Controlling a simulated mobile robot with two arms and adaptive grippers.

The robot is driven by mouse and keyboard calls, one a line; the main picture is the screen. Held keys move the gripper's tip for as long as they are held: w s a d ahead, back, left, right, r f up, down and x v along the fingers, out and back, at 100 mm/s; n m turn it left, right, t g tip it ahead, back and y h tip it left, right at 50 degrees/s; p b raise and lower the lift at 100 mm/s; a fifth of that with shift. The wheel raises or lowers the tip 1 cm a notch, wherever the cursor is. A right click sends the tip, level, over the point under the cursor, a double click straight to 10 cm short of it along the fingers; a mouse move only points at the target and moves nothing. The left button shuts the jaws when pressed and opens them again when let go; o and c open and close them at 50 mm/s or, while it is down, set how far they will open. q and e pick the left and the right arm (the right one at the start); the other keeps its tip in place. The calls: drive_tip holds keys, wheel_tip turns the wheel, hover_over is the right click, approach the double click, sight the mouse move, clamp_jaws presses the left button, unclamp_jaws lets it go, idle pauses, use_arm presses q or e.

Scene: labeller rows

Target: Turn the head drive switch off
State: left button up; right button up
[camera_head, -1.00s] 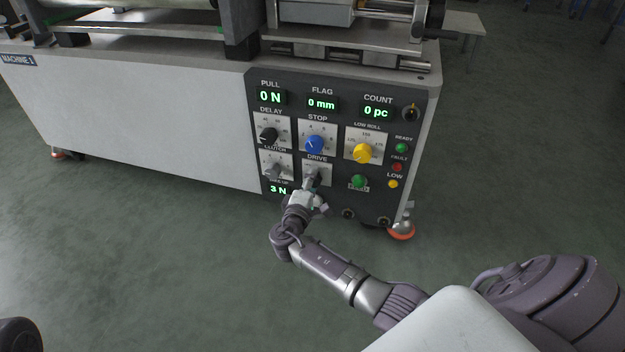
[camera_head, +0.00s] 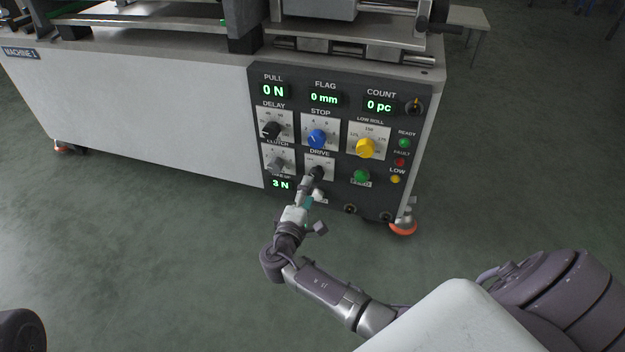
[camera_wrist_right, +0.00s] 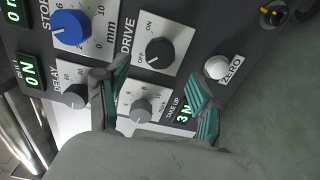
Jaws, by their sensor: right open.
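The drive switch (camera_wrist_right: 158,50) is a dark round knob on a white plate marked ON and OFF in the right wrist view. In the head view the drive switch (camera_head: 317,172) is partly covered by my right gripper (camera_head: 313,186). In the wrist view my right gripper (camera_wrist_right: 157,96) is open and empty. Its two green-padded fingers are spread wide apart, with the drive knob beyond the gap and not between the pads. My left gripper is not in view.
The blue stop knob (camera_head: 317,139) is above the drive switch, the clutch knob (camera_head: 275,164) to its left. The yellow low roll knob (camera_head: 366,148) and a green button (camera_head: 361,176) are to the right. The floor (camera_head: 150,250) before the machine is clear.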

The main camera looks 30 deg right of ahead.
drive_tip(key=v, duration=0.5)
drive_tip(key=shift+s, duration=0.1)
idle(0.3)
